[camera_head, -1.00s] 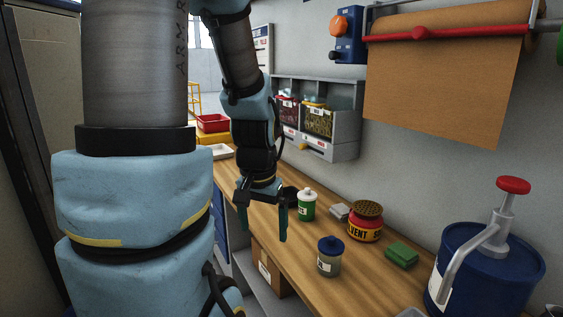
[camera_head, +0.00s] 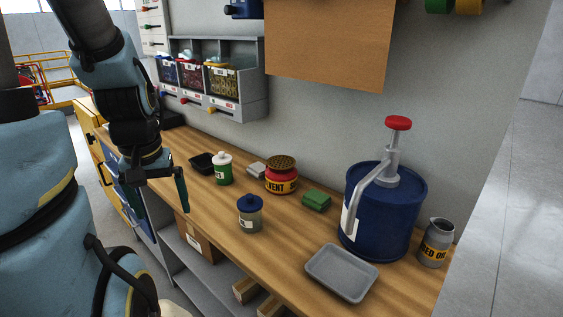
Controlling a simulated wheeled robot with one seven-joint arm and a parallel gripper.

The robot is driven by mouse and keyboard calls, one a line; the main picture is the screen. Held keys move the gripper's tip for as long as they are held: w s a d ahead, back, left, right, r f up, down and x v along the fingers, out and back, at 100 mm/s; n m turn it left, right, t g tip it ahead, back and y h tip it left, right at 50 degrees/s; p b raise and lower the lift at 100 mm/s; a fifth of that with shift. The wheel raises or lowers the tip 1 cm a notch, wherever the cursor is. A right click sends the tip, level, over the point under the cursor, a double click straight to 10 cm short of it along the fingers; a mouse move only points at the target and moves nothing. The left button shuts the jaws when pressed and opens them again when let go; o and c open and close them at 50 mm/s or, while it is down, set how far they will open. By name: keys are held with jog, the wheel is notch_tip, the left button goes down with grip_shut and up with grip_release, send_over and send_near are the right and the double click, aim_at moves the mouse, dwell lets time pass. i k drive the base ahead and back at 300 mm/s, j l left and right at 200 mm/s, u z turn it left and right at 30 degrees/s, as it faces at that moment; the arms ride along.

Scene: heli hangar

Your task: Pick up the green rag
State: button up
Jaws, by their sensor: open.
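The green rag (camera_head: 316,200) lies folded as a small block on the wooden workbench (camera_head: 215,222). It sits between the red and yellow solvent can (camera_head: 281,176) and the blue pump drum (camera_head: 380,215). My gripper (camera_head: 160,206) points down near the bench's front edge, well to the left of the rag. It is open and nothing shows between its fingers; one finger is seen more clearly than the other. The rag is in full view.
A jar with a blue lid (camera_head: 250,214) and a green and white bottle (camera_head: 223,168) stand between my gripper and the rag. A grey tray (camera_head: 341,273) and a grey can (camera_head: 436,242) are at the right. Wall bins (camera_head: 222,82) hang above the bench.

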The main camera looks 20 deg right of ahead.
aim_at(317, 199)
jog(key=z, duration=1)
jog(key=i+j+u, duration=0.15)
jog(key=j, duration=0.15)
jog(key=i+j+u, duration=0.1)
jog(key=j, duration=0.25)
jog(key=i+j+u, duration=0.15)
jog(key=i+j, duration=0.05)
jog(key=j, duration=0.05)
